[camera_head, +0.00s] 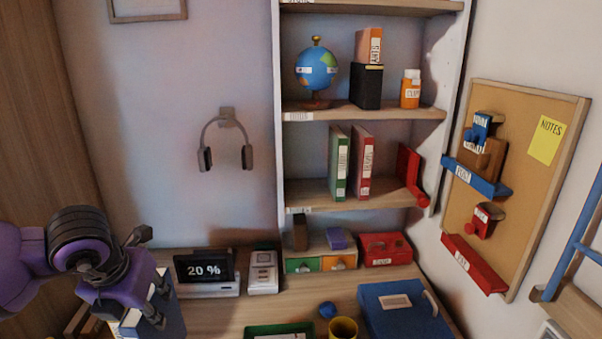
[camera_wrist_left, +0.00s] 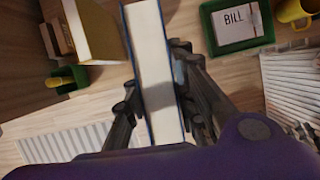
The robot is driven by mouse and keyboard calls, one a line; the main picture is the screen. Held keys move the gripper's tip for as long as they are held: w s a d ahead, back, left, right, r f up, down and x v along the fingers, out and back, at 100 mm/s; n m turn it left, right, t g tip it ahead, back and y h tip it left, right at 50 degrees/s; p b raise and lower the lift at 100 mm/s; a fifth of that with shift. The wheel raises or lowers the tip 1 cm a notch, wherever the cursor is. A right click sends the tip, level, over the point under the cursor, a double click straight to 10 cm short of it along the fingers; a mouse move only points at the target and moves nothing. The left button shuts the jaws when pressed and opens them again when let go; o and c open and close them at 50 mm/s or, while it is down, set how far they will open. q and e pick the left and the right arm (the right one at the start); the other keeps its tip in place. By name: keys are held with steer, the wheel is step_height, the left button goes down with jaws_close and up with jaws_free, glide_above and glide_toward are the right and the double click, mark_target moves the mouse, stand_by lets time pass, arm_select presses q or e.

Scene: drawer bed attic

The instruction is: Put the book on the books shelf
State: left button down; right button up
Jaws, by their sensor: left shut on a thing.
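My left gripper (camera_head: 152,293) is at the lower left of the head view, over the desk's left side. It is shut on a blue book (camera_head: 174,320) with white pages. In the left wrist view the book (camera_wrist_left: 152,60) stands page-edge up between the two dark fingers. The books shelf (camera_head: 308,192) is the lower bay of the wall unit at centre right. A green book (camera_head: 339,164) and a red book (camera_head: 361,162) stand upright on it, with a red bookend (camera_head: 408,172) at the right. The held book is well below and left of this shelf. My right gripper is not in view.
Bare shelf lies left of the green book.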

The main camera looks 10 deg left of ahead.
arm_select(q)
steer(key=s+a+f+m+g+h, duration=0.15)
steer(key=s+f+m+h, duration=0.3)
steer(key=m, duration=0.85)
steer(key=s+d+f+m+g, duration=0.1)
steer(key=s+d+m+g, duration=0.2)
steer(key=m, duration=0.6)
steer(key=s+d+f+m+g, duration=0.1)
steer(key=d+m+g, duration=0.3)
steer(key=m, duration=0.5)
steer(key=w+d+r+m+y+p, duration=0.1)
steer(key=d+r+m+y, duration=0.1)
steer(key=d, duration=0.4)
steer(key=w+d+r+m+y, duration=0.1)
steer(key=w+d+r+m, duration=0.1)
steer(key=d+m, duration=0.3)
steer(key=shift+w+d+r+y+p, duration=0.25)
steer(key=shift+d+r+y+p, duration=0.1)
steer(key=shift+d+r, duration=0.5)
steer(key=shift+a, duration=0.1)
